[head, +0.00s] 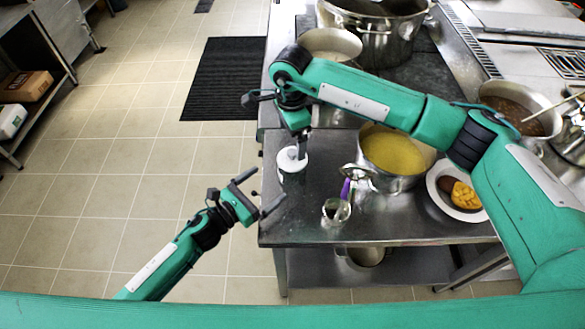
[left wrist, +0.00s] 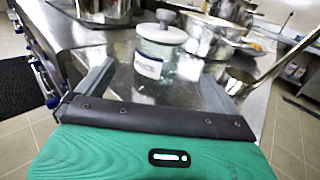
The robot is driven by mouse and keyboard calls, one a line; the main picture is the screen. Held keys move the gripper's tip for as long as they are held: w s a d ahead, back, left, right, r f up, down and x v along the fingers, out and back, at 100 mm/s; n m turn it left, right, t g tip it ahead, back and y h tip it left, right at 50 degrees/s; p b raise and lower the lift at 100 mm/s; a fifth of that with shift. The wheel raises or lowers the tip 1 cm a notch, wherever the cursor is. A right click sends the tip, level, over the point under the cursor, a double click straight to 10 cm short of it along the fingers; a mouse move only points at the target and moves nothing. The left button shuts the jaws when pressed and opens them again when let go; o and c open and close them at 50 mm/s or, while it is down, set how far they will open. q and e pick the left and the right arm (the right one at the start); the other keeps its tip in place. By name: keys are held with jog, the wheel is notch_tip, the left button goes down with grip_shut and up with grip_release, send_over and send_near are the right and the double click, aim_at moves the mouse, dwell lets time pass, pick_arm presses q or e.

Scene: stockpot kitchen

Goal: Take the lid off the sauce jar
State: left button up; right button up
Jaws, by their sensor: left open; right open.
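The sauce jar (left wrist: 158,58) is clear glass with a white label and stands upright on the steel counter. Its round white lid (left wrist: 162,35) sits on top, with a grey knob. In the head view the lid (head: 291,160) is near the counter's left edge and hides most of the jar. My left gripper (head: 259,190) is open and empty, just off the counter's left edge and lower than the jar in the picture. In the left wrist view its fingers (left wrist: 158,72) point toward the jar, apart from it. My right gripper (head: 299,140) is open above the lid; its fingertips are partly hidden.
A pot of yellow food (head: 393,152) stands right of the jar. A plate of food (head: 456,192) lies further right. The floor (head: 110,180) left is open.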

aim_at(292, 165)
pick_arm(q)
jog(key=x, duration=1)
jog(key=shift+w+d+f, duration=0.1)
jog(key=shift+w+d, duration=0.2)
pick_arm(e)
jog(key=shift+w+d+f, duration=0.1)
pick_arm(q)
jog(key=shift+c, duration=0.5)
